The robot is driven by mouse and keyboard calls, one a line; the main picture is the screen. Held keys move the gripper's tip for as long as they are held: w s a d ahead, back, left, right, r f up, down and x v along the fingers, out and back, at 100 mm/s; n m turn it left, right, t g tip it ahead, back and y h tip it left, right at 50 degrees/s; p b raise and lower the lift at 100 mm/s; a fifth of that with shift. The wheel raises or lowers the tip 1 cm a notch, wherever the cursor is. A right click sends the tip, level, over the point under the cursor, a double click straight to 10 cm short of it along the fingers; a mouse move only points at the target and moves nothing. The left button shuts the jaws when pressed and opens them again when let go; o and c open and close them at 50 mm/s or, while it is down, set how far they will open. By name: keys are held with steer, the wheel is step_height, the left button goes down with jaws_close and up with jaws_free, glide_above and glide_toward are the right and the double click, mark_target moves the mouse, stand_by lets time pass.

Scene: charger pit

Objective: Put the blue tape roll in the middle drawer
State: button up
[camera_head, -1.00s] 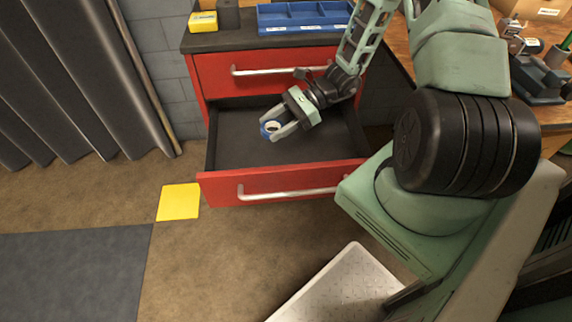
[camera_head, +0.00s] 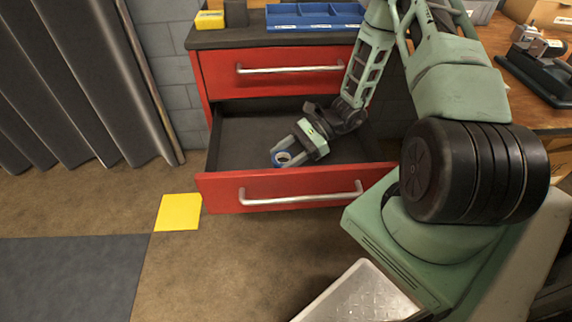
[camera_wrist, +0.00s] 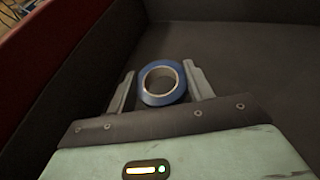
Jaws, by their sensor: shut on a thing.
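The blue tape roll (camera_head: 281,157) is between the fingers of my gripper (camera_head: 284,154), inside the open drawer. In the wrist view the blue tape roll (camera_wrist: 162,83) shows its pale core ring, and the gripper fingers (camera_wrist: 162,88) stand at its left and right sides. My gripper is shut on the roll. The open drawer (camera_head: 225,194) is red outside with a dark inside and a silver handle; it is below a closed red drawer (camera_head: 290,80). Whether the roll touches the drawer floor is hard to tell.
On the cabinet top are a yellow box (camera_head: 209,20), a dark block (camera_head: 236,14) and a blue divided bin (camera_head: 315,16). A wooden workbench (camera_head: 520,95) stands at right. Dark curtains (camera_head: 85,80) hang at left. The drawer floor around the roll is bare.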

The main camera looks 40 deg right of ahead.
steer(key=shift+f+b, duration=0.3)
steer(key=shift+f, duration=1.2)
steer(key=shift+f, duration=0.2)
steer(key=o, duration=0.9)
steer(key=shift+o, duration=0.2)
steer(key=shift+r, duration=0.1)
steer(key=shift+r, duration=0.2)
steer(key=p+v, duration=0.1)
steer(key=v, duration=0.6)
steer(key=shift+d, duration=0.2)
